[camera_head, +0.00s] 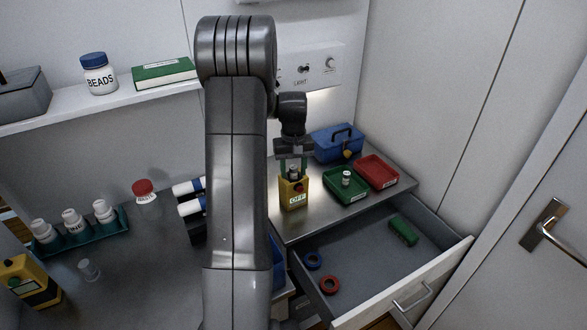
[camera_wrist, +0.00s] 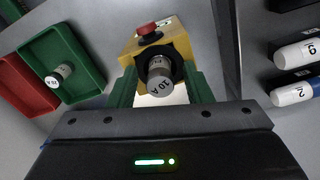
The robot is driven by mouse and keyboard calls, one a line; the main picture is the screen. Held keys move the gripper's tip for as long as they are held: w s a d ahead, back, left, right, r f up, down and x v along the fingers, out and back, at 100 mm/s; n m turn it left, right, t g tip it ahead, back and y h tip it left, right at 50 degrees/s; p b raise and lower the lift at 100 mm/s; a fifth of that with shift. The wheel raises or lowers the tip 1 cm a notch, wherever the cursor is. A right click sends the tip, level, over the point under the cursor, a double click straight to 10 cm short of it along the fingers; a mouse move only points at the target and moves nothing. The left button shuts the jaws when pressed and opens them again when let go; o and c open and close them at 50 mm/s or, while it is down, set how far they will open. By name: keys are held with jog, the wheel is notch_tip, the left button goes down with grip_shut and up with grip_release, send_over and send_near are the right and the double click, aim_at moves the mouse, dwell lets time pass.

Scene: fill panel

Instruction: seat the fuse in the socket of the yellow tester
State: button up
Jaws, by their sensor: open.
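The yellow tester (camera_head: 293,199) stands on the metal counter, its display reading OFF. It also shows in the wrist view (camera_wrist: 181,36), with a red button and a black round socket (camera_wrist: 177,66). A grey fuse (camera_wrist: 159,79) marked 10 A stands in line with that socket and appears to be in it; its depth cannot be told. My gripper (camera_head: 293,165) is just above the tester, open, with its green fingers on either side of the fuse and visible gaps between. A second fuse (camera_head: 346,178) stands in the green tray (camera_head: 340,195); it also shows in the wrist view (camera_wrist: 60,75).
A red tray (camera_head: 377,170) and a blue padlocked box (camera_head: 338,143) are behind the green tray. An open drawer (camera_head: 370,260) holds a green block and two rings. Left are a bottle rack (camera_head: 80,240), a red-capped jar (camera_head: 144,191) and another yellow device (camera_head: 28,280).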

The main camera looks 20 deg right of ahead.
aim_at(293, 167)
notch_tip(293, 167, up, 12)
jog(key=b, duration=0.1)
jog(key=shift+r, duration=0.2)
jog(key=shift+f, duration=0.15)
notch_tip(293, 167, down, 11)
jog(key=shift+f+p, duration=0.15)
jog(key=shift+p, duration=0.5)
jog(key=shift+f, duration=0.1)
notch_tip(293, 167, up, 2)
jog(key=shift+r+b, duration=0.25)
jog(key=shift+b, duration=0.15)
jog(key=shift+r, duration=0.15)
